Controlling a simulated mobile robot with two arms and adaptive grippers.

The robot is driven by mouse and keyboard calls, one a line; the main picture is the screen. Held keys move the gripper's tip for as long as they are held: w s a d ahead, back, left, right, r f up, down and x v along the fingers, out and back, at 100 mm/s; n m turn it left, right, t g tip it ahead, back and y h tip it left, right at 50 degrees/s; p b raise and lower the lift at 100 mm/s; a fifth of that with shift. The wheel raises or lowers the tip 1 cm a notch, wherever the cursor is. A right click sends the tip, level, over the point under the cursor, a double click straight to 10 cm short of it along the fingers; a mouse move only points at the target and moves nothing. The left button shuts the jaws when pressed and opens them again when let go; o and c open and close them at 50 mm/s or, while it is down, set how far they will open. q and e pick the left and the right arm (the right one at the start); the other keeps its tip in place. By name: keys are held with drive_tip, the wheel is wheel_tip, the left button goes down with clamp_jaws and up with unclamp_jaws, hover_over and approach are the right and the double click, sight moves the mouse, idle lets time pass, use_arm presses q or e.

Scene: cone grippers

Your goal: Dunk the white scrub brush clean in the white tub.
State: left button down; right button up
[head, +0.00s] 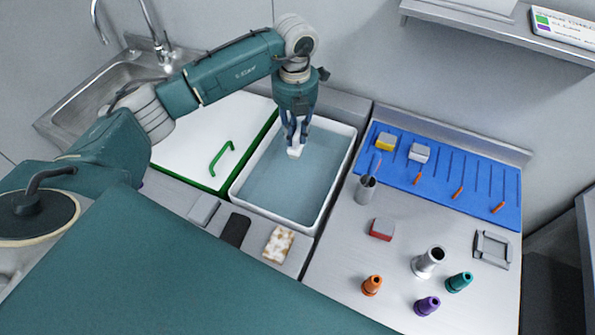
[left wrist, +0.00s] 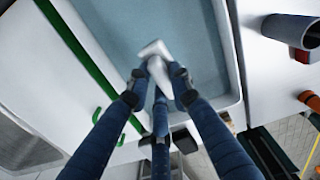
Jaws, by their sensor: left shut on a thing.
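The white scrub brush (head: 295,152) is a small pale block held in the tips of my left gripper (head: 296,134). The white tub (head: 272,215) is rectangular and holds blue-grey water (head: 291,183). The gripper points down over the far part of the tub, inside its rim. In the left wrist view the dark blue fingers (left wrist: 160,78) close around the white brush (left wrist: 153,50), with the water behind it and the tub rim (left wrist: 229,50) to the right. I cannot tell whether the brush touches the water. The fingers partly hide the brush. My right gripper is not in view.
A white board with green edging (head: 190,143) and a green handle (head: 221,158) lies left of the tub. A grey block (head: 203,209), a dark block (head: 235,229) and a stained sponge (head: 279,244) sit before it. A metal cup (head: 365,190) and blue rack (head: 446,181) stand right.

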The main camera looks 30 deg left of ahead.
sight(298, 135)
use_arm(q)
drive_tip(key=shift+r, duration=0.1)
drive_tip(key=shift+r+p, duration=1.2)
drive_tip(key=shift+r, duration=0.75)
drive_tip(key=shift+d, duration=0.1)
drive_tip(key=shift+s+d+m+b, duration=0.15)
drive_tip(key=shift+d+m+b, duration=0.05)
drive_tip(key=shift+m, duration=0.4)
drive_tip(key=shift+s+d+m+b, duration=0.1)
drive_tip(key=shift+d+m+b, duration=0.1)
drive_tip(key=shift+m, duration=0.4)
drive_tip(key=s+d+m+b, duration=0.3)
drive_tip(key=s+m, duration=0.5)
drive_tip(key=m, duration=0.9)
drive_tip(key=s+d+m+b, duration=0.4)
drive_tip(key=s+m, duration=0.5)
drive_tip(key=m, duration=0.9)
drive_tip(key=shift+s+r+b, duration=0.15)
drive_tip(key=shift+r+b, duration=0.2)
